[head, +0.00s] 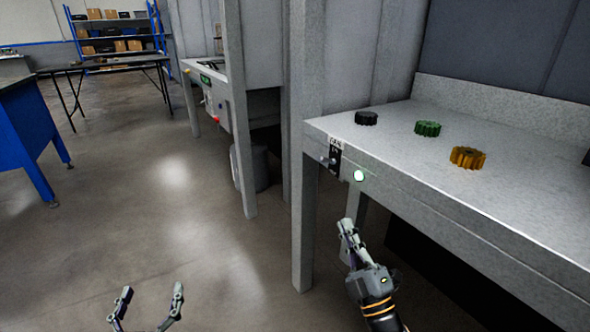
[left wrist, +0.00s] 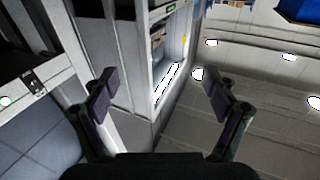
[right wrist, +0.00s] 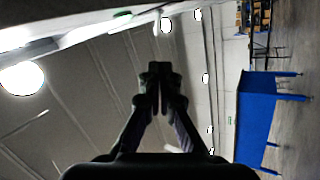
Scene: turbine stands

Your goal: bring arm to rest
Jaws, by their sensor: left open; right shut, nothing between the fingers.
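My left gripper (head: 148,298) is at the bottom left of the head view, open and empty, above the bare floor. Its two spread fingers also show in the left wrist view (left wrist: 165,95), with nothing between them. My right gripper (head: 347,226) is shut and empty, in front of the grey stand's front edge and below a lit green button (head: 359,176). It points up. In the right wrist view its fingertips (right wrist: 160,72) meet with nothing between them.
The grey stand (head: 400,150) on the right bears a black gear (head: 367,118), a green gear (head: 428,128) and an orange gear (head: 467,157). A switch panel (head: 335,157) is on its front. A blue table (head: 35,125) stands at the left. The floor between is clear.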

